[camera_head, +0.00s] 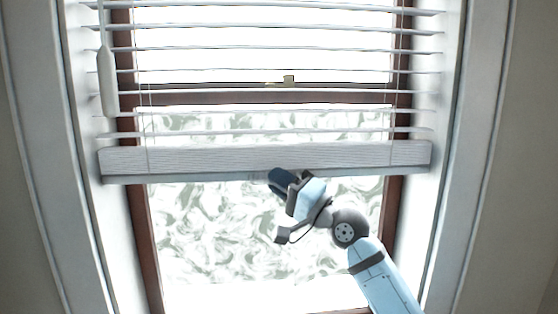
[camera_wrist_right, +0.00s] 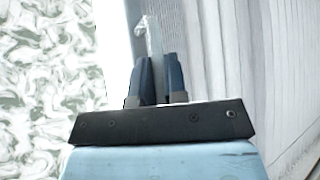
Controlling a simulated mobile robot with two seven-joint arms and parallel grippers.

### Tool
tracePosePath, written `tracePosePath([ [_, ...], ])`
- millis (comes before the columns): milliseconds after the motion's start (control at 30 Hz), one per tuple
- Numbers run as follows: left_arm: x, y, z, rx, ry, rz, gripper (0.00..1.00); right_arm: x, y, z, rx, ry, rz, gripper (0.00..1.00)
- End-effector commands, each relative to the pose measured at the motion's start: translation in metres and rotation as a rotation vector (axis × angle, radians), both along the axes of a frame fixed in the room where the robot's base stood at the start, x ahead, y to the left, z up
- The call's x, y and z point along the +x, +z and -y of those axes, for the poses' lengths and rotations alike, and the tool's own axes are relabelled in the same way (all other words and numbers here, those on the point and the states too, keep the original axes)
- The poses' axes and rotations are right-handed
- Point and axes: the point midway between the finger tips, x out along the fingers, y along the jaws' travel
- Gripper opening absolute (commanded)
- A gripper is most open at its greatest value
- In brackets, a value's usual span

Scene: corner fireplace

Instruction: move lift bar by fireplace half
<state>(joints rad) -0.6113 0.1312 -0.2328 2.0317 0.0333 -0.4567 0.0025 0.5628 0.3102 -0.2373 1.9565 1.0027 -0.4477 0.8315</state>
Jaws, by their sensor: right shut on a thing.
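The lift bar (camera_head: 220,160) is the wide pale bottom rail of the window blind and hangs roughly level across the window. My right gripper (camera_head: 278,178) is at the bar's lower edge, a little right of its middle. In the right wrist view its two dark fingers (camera_wrist_right: 159,80) are shut on a thin pale edge of the bar, and the bar's ribbed face (camera_wrist_right: 218,50) rises to the right. The fingertips are partly hidden by the gripper body in the head view. My left gripper is not in view.
Several white slats (camera_head: 260,70) hang spread out above the bar. A pale wand (camera_head: 107,80) hangs at the left. The brown window frame (camera_head: 145,240) and white side trim (camera_head: 80,200) border the opening. Below the bar, the patterned pane (camera_head: 210,230) is uncovered.

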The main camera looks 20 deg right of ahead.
Motion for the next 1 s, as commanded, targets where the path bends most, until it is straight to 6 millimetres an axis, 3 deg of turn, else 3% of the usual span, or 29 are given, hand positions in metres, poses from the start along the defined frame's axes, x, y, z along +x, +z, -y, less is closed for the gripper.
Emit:
tracePosePath([
  [33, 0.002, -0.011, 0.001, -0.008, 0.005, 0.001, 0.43, 0.0, -0.023, 0.0, -0.003, 0.0, -0.005, 0.0],
  [100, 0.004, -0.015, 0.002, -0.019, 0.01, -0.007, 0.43, 0.0, -0.037, 0.0, -0.002, 0.001, -0.004, 0.0],
  [333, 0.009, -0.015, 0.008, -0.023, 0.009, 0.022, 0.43, 0.0, -0.065, 0.0, -0.002, 0.001, -0.003, 0.0],
  [867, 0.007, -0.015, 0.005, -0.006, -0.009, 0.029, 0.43, 0.0, -0.071, 0.0, -0.001, 0.0, -0.001, 0.0],
  [900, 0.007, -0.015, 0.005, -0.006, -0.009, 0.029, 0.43, 0.0, -0.071, 0.0, -0.001, 0.0, -0.001, 0.2],
  [1000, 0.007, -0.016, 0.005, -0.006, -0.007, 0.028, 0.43, 0.0, -0.071, 0.0, 0.0, 0.0, 0.0, 0.23],
])
